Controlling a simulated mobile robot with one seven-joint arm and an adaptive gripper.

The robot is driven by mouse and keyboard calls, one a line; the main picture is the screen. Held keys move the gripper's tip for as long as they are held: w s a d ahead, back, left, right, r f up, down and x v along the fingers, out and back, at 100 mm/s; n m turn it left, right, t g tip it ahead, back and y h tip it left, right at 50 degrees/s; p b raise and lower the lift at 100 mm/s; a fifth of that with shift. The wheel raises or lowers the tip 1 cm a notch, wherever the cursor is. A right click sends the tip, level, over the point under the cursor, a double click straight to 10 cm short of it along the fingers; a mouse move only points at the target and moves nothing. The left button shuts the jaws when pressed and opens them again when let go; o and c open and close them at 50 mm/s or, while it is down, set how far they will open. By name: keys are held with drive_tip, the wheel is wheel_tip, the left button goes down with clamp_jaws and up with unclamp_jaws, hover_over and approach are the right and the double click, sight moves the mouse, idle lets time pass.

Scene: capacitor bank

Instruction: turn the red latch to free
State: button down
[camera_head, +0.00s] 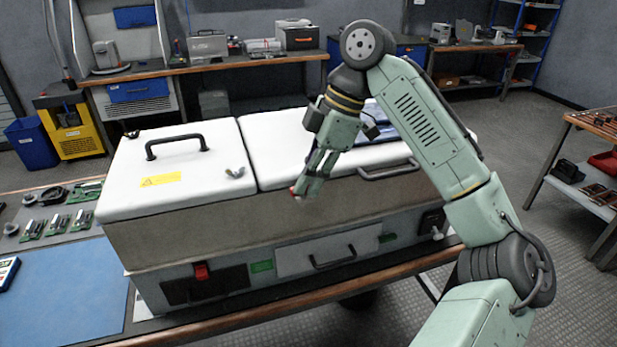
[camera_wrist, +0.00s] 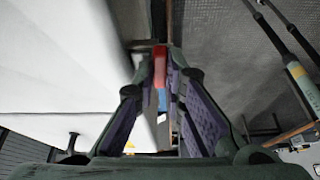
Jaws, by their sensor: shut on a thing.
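The red latch (camera_head: 293,191) is at the front edge of the right white lid (camera_head: 275,150) of the large cabinet; only a small red bit shows beside my fingertips in the head view. My gripper (camera_head: 300,190) reaches down to it from above and is shut on it. In the wrist view, the red latch (camera_wrist: 160,66) sits between the tips of my gripper (camera_wrist: 161,60). My fingers hide most of the latch, so I cannot tell its exact angle.
The left lid (camera_head: 190,145) has a black handle (camera_head: 175,146) and a grey latch (camera_head: 235,172). A red switch (camera_head: 201,271) is on the lower front panel. A blue mat (camera_head: 65,300) and circuit boards (camera_head: 60,225) lie left of the cabinet.

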idle(0.3)
drive_tip(key=c, duration=1.7)
unclamp_jaws()
drive_tip(key=shift+o, duration=0.2)
drive_tip(key=v, duration=0.8)
